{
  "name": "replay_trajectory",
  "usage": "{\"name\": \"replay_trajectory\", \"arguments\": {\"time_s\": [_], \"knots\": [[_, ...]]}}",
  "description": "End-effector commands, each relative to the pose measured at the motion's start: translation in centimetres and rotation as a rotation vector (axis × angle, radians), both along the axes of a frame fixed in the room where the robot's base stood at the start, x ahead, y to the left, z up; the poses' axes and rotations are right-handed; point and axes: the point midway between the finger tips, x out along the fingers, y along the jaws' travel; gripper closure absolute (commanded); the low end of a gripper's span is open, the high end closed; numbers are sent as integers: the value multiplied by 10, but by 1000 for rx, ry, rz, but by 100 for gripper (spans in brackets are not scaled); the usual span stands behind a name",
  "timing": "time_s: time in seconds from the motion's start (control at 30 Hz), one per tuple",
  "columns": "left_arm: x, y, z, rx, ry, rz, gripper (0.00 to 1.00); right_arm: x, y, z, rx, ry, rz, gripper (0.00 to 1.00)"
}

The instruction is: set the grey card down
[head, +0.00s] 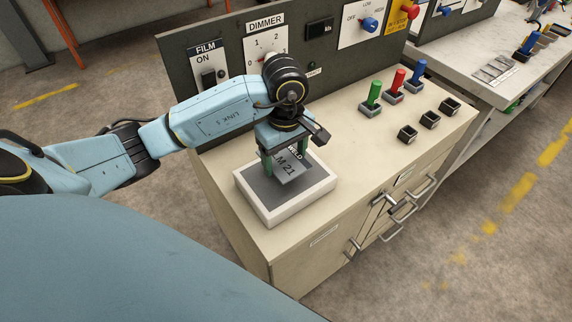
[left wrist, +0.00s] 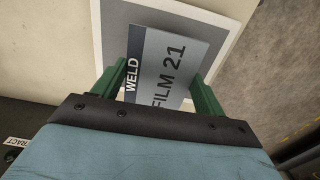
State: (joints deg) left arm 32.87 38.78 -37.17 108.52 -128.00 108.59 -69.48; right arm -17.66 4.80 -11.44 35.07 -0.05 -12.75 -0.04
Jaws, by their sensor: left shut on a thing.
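The grey card (head: 289,172), lettered "FILM 21" with a dark "WELD" strip, is between the green fingers of my left gripper (head: 286,165), which is shut on it. In the left wrist view the card (left wrist: 167,68) shows between the two fingers, part of it hidden by the gripper body. It is over a white-framed viewer box (head: 281,214) with a dark grey top. I cannot tell whether the card touches that top. My right gripper is not in view.
The box stands on a cream cabinet top (head: 345,150). Behind it is a dark panel with a film switch (head: 209,77) and a dimmer knob. Green (head: 375,94), red and blue pegs in holders and several small empty black holders stand to the right.

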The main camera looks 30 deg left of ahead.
Motion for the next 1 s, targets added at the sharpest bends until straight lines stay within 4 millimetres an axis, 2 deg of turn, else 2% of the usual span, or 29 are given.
{"name": "replay_trajectory", "arguments": {"time_s": [0.3, 0.67, 0.7, 0.87, 1.0], "knots": [[0, 0, -37, -1, 0, -1, 51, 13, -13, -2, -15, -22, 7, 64], [0, 0, -40, 1, -1, -3, 51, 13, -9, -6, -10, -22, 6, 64], [0, 0, -40, 1, -1, -3, 27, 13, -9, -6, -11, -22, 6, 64], [0, 0, -40, 0, -1, -2, 6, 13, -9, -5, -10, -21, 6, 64], [0, 0, -40, 0, 0, -2, 6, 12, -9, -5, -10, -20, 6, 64]]}}
